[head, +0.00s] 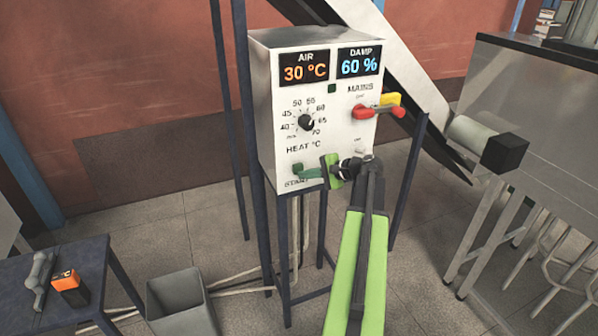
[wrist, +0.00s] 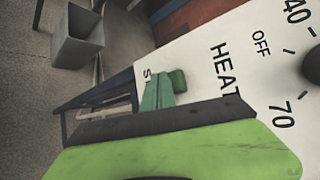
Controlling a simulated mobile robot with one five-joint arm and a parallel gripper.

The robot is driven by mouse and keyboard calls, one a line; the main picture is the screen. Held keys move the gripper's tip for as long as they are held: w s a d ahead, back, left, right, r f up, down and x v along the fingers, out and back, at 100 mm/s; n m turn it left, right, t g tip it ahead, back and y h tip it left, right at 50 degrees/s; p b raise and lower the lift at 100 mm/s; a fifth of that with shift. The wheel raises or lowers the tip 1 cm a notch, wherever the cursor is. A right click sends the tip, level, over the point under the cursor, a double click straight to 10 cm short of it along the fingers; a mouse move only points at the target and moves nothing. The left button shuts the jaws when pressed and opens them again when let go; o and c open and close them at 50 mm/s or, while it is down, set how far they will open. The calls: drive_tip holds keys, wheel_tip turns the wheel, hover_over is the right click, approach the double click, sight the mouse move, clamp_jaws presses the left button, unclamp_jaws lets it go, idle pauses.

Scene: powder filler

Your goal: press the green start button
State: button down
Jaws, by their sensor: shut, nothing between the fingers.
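The green start button (head: 297,168) sits low on the left of the front of a white control box (head: 325,150). In the wrist view the dark green button (wrist: 178,80) stands out from the white panel, beside the partly hidden label starting with "S". My gripper (head: 309,173) is shut and empty, its teal fingers pointing left at the button from the right. In the wrist view the fingertips (wrist: 155,92) are right beside the button, and the lime gripper body covers the lower part. I cannot tell whether the fingers touch the button.
Above are a black heat knob (head: 306,122), a red mains handle (head: 366,112) with a yellow part, and two displays reading 30 °C and 60 %. A grey bin (head: 178,300) stands on the floor at left. A dark table (head: 92,262) holds an orange-black item (head: 70,290).

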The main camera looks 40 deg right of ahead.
drive_tip(key=shift+w+d, duration=0.25)
drive_tip(key=shift+w, duration=0.4)
idle(0.8)
drive_tip(key=shift+s+a, duration=0.35)
drive_tip(key=shift+s, duration=0.55)
drive_tip(key=shift+s, duration=0.1)
drive_tip(key=s, duration=0.1)
drive_tip(key=s+a, duration=0.1)
drive_tip(key=s, duration=0.2)
drive_tip(key=shift+s+a, duration=0.25)
drive_tip(key=shift+a, duration=0.15)
drive_tip(key=shift+w+a, duration=0.1)
idle(0.4)
